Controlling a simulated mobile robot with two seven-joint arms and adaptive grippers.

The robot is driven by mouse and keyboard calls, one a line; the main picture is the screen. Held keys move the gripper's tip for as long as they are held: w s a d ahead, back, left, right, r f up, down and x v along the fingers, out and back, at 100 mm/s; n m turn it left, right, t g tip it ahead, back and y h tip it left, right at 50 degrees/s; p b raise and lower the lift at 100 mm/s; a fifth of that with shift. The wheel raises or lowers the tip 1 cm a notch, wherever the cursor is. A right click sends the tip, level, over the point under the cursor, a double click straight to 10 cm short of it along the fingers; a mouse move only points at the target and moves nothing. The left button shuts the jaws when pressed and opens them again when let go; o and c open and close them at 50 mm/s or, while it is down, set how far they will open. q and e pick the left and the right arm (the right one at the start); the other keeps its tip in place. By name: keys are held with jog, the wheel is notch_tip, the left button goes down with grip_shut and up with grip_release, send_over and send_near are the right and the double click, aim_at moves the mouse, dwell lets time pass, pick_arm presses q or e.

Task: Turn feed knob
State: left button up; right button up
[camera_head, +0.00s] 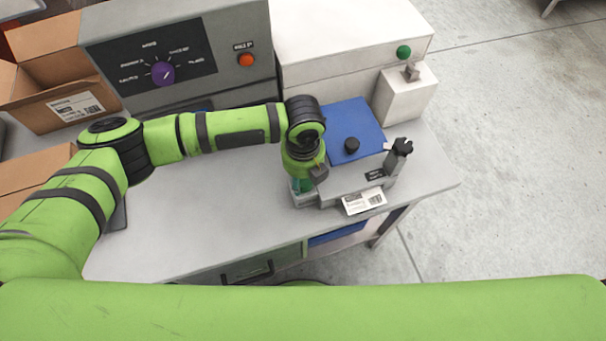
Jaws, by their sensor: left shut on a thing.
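My left gripper (303,187) points down at the left end of a small grey device with a blue lid (352,124). Its wrist covers most of the fingers. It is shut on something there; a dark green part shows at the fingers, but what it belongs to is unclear. A purple pointer knob (163,73) sits on the dark dial panel at the back left. A black star-shaped knob (402,147) tops a grey post at the device's right. I cannot read which knob is labelled feed. My right gripper is out of view.
An orange button (246,60) is right of the dial. A white machine (345,42) with a green button (403,52) stands behind the device. Cardboard boxes (55,95) are at left. The grey bench top (200,215) is mostly clear in front.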

pick_arm(q)
jog(key=shift+s+f, duration=0.15)
jog(key=o, duration=1.2)
jog(key=shift+c, duration=0.2)
jog(key=shift+r, duration=0.3)
notch_tip(320, 180, up, 12)
jog(key=shift+f, duration=0.2)
